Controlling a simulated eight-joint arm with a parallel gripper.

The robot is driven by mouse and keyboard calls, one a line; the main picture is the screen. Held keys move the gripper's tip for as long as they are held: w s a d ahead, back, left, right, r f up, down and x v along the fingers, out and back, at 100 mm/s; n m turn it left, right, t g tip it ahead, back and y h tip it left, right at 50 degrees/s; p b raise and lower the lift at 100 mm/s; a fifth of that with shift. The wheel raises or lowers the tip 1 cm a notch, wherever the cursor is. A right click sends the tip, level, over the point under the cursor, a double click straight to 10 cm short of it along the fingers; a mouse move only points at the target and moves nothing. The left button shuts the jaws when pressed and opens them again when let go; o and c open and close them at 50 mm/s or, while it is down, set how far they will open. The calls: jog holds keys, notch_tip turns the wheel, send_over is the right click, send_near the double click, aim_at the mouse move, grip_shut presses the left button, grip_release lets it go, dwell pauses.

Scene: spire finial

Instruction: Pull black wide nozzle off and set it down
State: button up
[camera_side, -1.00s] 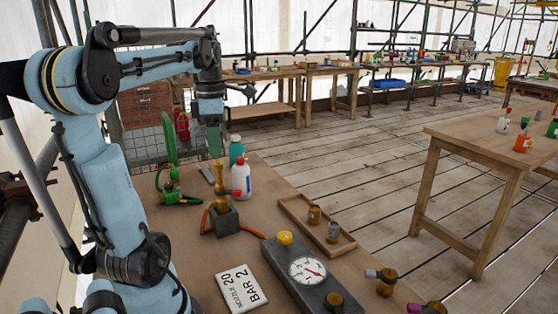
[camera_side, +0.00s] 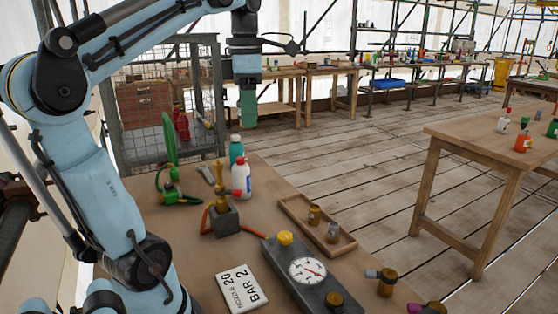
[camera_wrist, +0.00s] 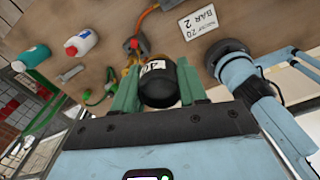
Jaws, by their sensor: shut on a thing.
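My gripper (camera_side: 248,112) is raised above the far side of the workbench in the side view. In the wrist view its green fingers (camera_wrist: 158,92) are shut on the black wide nozzle (camera_wrist: 160,90), which has a white label with partly readable digits. The nozzle is hidden by the fingers in the side view. The brass lance (camera_side: 219,178) stands upright in a dark block (camera_side: 223,220) on the bench, with an orange hose at its side. The nozzle is apart from the lance and held in the air.
A wooden tray (camera_side: 345,249) holds two small nozzles, right of the block. A gauge box (camera_side: 328,285), a card (camera_side: 243,289) reading "NOZZLE 20 BAR 2", a white bottle (camera_side: 241,180) and a teal bottle (camera_side: 236,150) stand or lie about. Bench around the tray's left is clear.

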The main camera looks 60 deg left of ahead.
jog(key=shift+r, duration=1.55)
jog(key=w+d+f, duration=0.1)
jog(key=w+f, duration=0.8)
jog(key=f, duration=0.3)
jog(key=w+f, duration=1)
jog(key=f, duration=0.2)
send_over(298, 207)
notch_tip(298, 207, down, 6)
jog(key=shift+d+f, duration=0.1)
jog(key=shift+f, duration=2.05)
jog(key=shift+f, duration=0.15)
